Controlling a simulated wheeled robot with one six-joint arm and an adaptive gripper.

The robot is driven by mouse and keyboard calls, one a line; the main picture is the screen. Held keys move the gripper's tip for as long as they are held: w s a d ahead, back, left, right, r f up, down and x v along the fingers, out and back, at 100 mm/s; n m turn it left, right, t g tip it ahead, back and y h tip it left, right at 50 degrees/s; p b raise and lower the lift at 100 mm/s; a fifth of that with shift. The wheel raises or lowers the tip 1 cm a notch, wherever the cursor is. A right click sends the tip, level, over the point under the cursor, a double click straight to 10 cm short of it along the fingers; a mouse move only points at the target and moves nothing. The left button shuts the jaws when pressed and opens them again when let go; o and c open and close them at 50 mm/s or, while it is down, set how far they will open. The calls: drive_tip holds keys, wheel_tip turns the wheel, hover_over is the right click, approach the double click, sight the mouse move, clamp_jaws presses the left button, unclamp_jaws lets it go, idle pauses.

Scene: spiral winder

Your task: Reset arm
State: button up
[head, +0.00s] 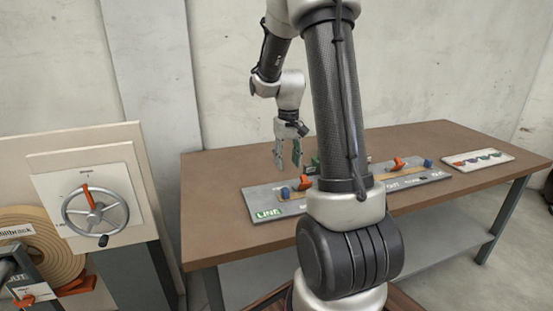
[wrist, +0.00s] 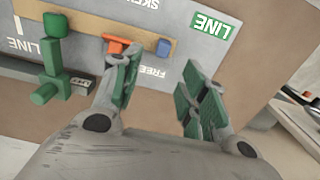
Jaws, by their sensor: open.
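My gripper (head: 287,160) hangs open and empty, pointing down above the left part of a grey control panel (head: 262,196) on the brown table. In the wrist view its two green-padded fingers (wrist: 160,90) are spread apart with nothing between them. The panel's green LINE label (wrist: 212,24) lies beyond the right finger. An orange piece (wrist: 117,46) and a blue knob (wrist: 164,48) on a tan strip sit just beyond the left fingertip. A green lever (wrist: 52,60) stands left of the fingers. My arm hides the middle of the panel in the head view.
The brown table (head: 218,230) has bare room in front of the panel. A white board with coloured pieces (head: 478,160) lies at the right. A handwheel with an orange mark (head: 96,212) stands at the left, beside a tan coil (head: 45,250).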

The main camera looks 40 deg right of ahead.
drive_tip(key=s+a+r+n+t, duration=0.1)
drive_tip(key=s+a+r+t, duration=0.1)
drive_tip(key=s+a+r, duration=0.4)
drive_tip(key=s+a+r+n+t, duration=0.2)
drive_tip(key=s+a+r, duration=0.5)
drive_tip(key=s, duration=0.8)
wheel_tip(320, 180, up, 2)
drive_tip(key=shift+s+a+r, duration=0.1)
drive_tip(key=shift+s+a, duration=0.05)
drive_tip(key=shift+a, duration=0.05)
